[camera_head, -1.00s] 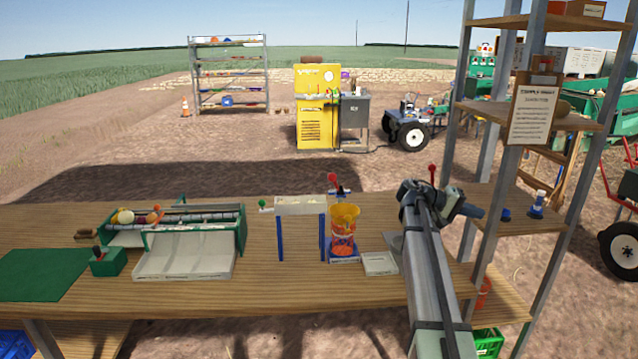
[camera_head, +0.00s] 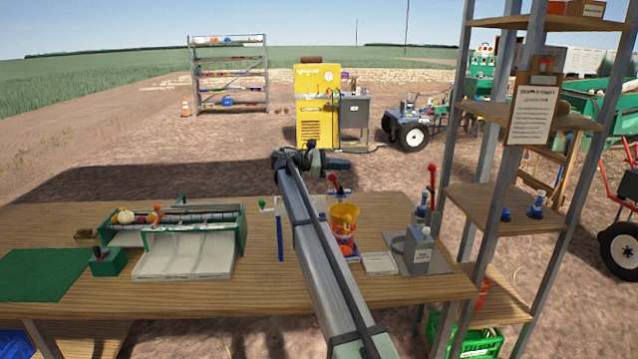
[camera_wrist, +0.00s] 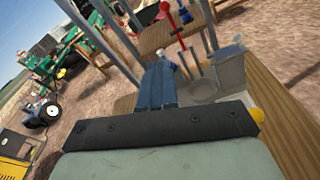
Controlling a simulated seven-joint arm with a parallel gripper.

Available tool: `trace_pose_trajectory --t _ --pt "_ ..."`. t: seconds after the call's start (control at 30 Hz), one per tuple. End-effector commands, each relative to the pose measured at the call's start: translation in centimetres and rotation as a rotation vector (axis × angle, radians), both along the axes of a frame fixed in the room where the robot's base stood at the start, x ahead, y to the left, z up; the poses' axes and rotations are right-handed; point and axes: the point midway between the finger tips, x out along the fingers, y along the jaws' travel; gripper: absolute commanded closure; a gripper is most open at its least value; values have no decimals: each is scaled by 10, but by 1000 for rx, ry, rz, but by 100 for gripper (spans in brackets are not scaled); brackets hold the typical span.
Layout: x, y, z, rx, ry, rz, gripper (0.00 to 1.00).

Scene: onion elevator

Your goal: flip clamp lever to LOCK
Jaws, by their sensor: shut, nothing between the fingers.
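Two red-knobbed levers stand on the table, and I cannot tell which is the clamp lever. One red knob (camera_head: 333,178) rises behind the orange bucket (camera_head: 343,217). The other red lever (camera_head: 432,186) stands upright at the right, by a grey box (camera_head: 420,253). In the wrist view a red-topped lever (camera_wrist: 190,50) stands beyond my fingers. My gripper (camera_head: 349,163) is shut and empty, above the table's back edge and near the knob behind the bucket, apart from the right lever. Its fingers (camera_wrist: 158,70) show together in the wrist view. No LOCK marking is readable.
My arm crosses in front of the bucket and the blue-legged stand (camera_head: 280,238). A green-framed roller tray (camera_head: 190,262) is at left, with a small green box (camera_head: 107,262) beside it. A metal shelf post (camera_head: 487,130) bounds the right. A flat white tray (camera_head: 379,263) lies mid-right.

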Motion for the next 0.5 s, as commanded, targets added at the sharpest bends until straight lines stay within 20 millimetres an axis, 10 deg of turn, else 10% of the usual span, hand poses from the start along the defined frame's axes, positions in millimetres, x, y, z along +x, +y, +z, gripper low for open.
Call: trace_pose_trajectory --t 0.2,0.5 --pt "34 100 -39 8 249 100 100" --pt "45 164 -66 7 416 164 100"
